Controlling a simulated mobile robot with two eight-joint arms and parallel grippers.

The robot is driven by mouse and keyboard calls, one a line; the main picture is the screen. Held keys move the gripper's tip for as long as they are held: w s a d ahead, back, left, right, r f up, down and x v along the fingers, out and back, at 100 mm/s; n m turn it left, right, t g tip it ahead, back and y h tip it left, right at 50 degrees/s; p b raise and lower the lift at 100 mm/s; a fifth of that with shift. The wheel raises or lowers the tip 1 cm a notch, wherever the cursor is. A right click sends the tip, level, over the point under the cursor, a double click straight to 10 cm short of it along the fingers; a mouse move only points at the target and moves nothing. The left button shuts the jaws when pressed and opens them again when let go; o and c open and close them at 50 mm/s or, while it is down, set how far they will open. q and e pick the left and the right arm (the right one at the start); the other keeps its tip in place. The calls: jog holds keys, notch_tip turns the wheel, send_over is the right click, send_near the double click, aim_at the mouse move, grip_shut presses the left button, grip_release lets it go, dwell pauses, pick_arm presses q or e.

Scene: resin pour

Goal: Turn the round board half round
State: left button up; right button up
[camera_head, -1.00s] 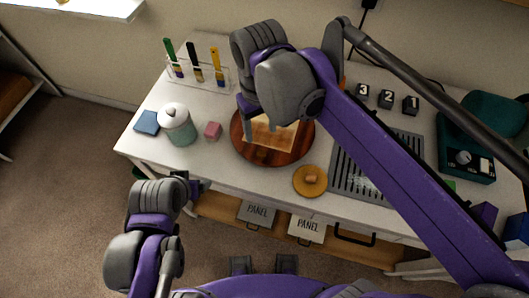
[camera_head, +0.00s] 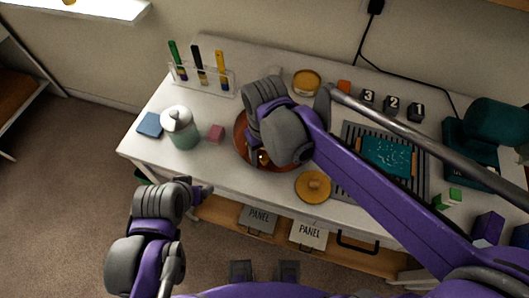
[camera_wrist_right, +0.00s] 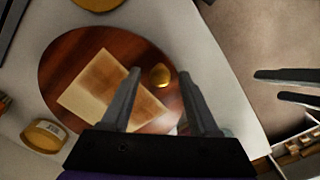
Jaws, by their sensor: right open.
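The round board (camera_wrist_right: 75,58) is dark reddish wood and lies on the white table; in the head view its left rim (camera_head: 240,131) shows beside my right wrist, which hides most of it. A pale square piece (camera_wrist_right: 103,84) lies on the board. A brass knob (camera_wrist_right: 159,76) stands near the board's edge and also shows in the head view (camera_head: 262,157). My right gripper (camera_wrist_right: 160,78) is open above the board, its fingers on either side of the knob in the picture; contact cannot be told. My left gripper (camera_wrist_right: 288,86) is open and empty, away from the board.
A lidded jar (camera_head: 181,130), a pink cube (camera_head: 216,133) and a blue pad (camera_head: 150,124) stand left of the board. A round yellow lid (camera_head: 313,186) lies close to its front right. A grey grooved mat (camera_head: 352,135) with a teal panel (camera_head: 388,157) is at right.

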grip_shut()
dwell(1.3)
